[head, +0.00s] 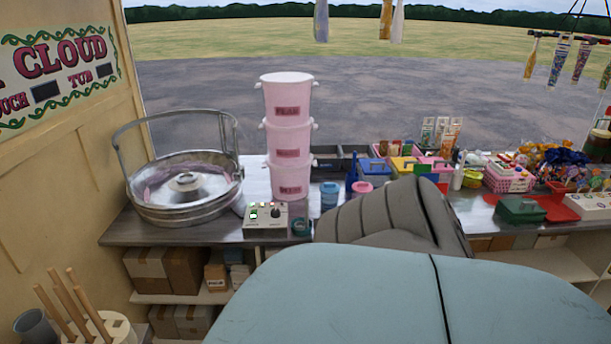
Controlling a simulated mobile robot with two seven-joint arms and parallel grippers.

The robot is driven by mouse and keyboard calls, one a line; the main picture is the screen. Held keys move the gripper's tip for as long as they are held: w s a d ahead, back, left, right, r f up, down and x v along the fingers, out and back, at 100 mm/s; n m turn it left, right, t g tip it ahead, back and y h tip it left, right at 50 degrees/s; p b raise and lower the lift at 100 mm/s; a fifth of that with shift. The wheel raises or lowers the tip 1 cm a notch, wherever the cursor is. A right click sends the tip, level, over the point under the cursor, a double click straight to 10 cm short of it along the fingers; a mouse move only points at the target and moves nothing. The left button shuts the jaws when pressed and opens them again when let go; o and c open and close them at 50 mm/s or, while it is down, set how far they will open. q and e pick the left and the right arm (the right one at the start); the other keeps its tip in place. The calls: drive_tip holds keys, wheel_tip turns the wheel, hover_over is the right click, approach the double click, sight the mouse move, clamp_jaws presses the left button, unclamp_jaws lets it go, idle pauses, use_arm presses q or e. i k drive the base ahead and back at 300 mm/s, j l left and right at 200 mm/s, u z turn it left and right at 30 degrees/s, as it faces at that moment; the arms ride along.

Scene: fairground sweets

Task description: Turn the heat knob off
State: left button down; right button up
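The control box (266,221) is a small pale box at the front edge of the counter, just right of the candyfloss machine (185,203). A dark heat knob (275,212) sits on the right of its top panel; its setting is too small to read. Lit green switches (253,212) show on the panel's left. The machine is a round metal pan with a raised hoop and a central head. Neither of my grippers is in view. A grey padded arm part and a pale blue body part, likely mine, fill the lower middle.
Stacked pink tubs (287,140) stand right behind the control box. A dark teal roll (300,226) and a blue tub (329,194) stand to its right. Wooden sticks (75,305) stand at lower left. Boxes (184,269) fill the shelf below the counter (125,229).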

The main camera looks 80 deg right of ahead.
sight(276, 213)
drive_tip(key=z, duration=2.2)
